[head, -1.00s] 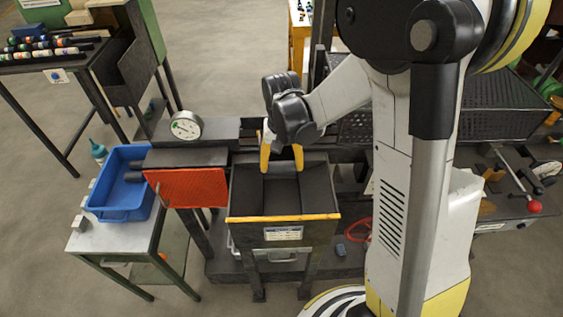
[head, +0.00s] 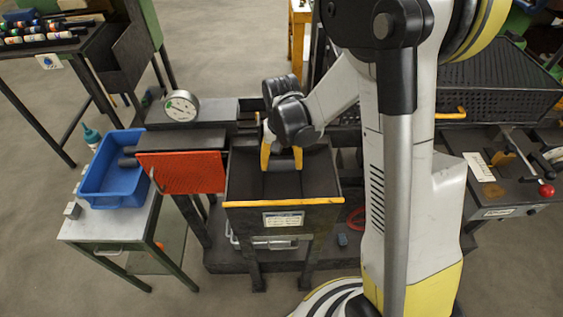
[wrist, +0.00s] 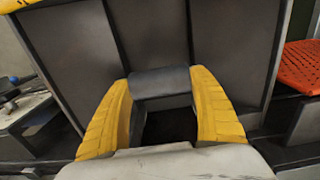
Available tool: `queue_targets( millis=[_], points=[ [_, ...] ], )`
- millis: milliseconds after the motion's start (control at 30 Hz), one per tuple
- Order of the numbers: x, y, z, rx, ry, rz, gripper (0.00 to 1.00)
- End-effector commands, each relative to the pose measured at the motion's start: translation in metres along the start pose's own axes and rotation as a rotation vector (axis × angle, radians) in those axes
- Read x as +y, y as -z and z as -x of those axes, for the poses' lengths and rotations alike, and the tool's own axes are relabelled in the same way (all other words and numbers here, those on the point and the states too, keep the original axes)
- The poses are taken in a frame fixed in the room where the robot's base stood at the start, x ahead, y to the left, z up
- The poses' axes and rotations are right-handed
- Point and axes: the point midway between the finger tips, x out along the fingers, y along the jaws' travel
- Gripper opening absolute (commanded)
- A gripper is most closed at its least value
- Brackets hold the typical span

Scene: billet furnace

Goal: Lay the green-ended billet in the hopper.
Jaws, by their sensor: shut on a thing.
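The hopper (head: 283,203) is a dark open bin with a yellow front lip and a white label, at the middle of the head view. Its dark inner panels (wrist: 155,35) fill the upper wrist view. My gripper (head: 282,160) points down over the back part of the hopper mouth. In the wrist view my gripper (wrist: 163,105) has its yellow fingers shut on a dark grey billet (wrist: 160,82), which spans crosswise between them. The fingers cover its ends, so I cannot see a green end. I cannot tell how high it is above the hopper floor.
An orange perforated plate (head: 180,172) stands close left of the hopper. A blue tray (head: 115,180) lies on a side table. A round gauge (head: 181,106) sits behind. A rack (head: 30,48) at the far left holds several colour-ended billets.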

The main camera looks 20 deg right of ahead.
Motion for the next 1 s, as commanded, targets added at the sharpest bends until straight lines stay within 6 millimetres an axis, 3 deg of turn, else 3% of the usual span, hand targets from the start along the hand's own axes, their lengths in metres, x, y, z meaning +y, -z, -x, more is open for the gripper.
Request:
queue_targets(
  millis=[100,133,200,500,633,1000],
  points=[
    [0.0,0.0,0.001,0.0,0.0,0.0,0.29],
    [0.0,0.0,0.001,0.0,0.0,0.0,0.76],
    [0.0,0.0,0.001,0.0,0.0,0.0,0.97],
    [0.0,0.0,0.001,0.0,0.0,0.0,0.97],
    [0.0,0.0,0.011,0.0,0.0,0.0,0.97],
    [0.0,0.0,0.088,0.0,0.0,0.0,0.97]
  ],
)
